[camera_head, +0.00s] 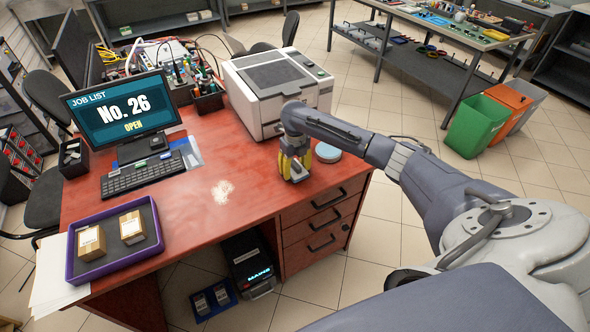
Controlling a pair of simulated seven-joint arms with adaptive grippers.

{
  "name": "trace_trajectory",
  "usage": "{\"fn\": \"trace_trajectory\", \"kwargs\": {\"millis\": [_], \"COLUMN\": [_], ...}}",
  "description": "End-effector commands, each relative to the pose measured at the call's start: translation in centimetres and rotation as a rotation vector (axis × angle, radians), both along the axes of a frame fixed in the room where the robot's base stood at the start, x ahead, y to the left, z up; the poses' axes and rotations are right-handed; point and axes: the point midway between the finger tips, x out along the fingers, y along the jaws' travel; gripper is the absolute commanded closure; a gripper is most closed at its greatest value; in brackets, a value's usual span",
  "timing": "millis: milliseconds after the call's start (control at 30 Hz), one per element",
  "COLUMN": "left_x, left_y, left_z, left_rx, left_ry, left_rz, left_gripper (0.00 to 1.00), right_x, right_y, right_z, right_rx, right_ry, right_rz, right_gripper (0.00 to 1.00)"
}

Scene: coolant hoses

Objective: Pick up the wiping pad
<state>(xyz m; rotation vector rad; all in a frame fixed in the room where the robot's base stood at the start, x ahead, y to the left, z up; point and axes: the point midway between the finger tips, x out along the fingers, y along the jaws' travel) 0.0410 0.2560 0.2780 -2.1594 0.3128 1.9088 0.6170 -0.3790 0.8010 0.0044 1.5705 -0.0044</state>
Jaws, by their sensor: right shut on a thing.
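My right gripper (295,174) points down over the right part of the red desk, near its front right edge. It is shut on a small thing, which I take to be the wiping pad. The fingers and yellow parts around them hide most of it, so its shape and any gap below it cannot be told. A pale blue round disc (328,153) lies on the desk just right of and behind the gripper, seemingly apart from the fingertips. My left gripper is not in view.
A white boxy machine (277,88) stands close behind. A monitor (121,112), a keyboard (143,176) and a purple tray (72,252) with two boxes are further left. The desk's middle is clear.

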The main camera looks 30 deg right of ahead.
Motion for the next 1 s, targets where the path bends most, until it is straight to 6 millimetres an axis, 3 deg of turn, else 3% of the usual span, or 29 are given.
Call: {"fn": "trace_trajectory", "kwargs": {"millis": [367, 567, 767, 1000], "left_x": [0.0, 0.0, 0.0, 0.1], "left_y": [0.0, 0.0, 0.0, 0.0], "left_z": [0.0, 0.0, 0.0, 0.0], "left_rx": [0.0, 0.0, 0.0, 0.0], "left_ry": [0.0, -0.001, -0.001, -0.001], "left_rz": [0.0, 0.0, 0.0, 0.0], "left_gripper": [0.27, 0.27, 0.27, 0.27], "right_x": [0.0, 0.1, 0.1, 0.1], "right_y": [0.0, -0.1, -0.1, -0.1], "right_z": [0.0, 1.2, 4.1, 9.7], "right_rx": [-0.001, -0.001, -0.002, -0.002], "right_ry": [0.0, -0.003, -0.004, -0.005], "right_rz": [0.0, -0.001, 0.001, 0.001], "right_gripper": [0.73, 0.73, 0.73, 0.73]}}
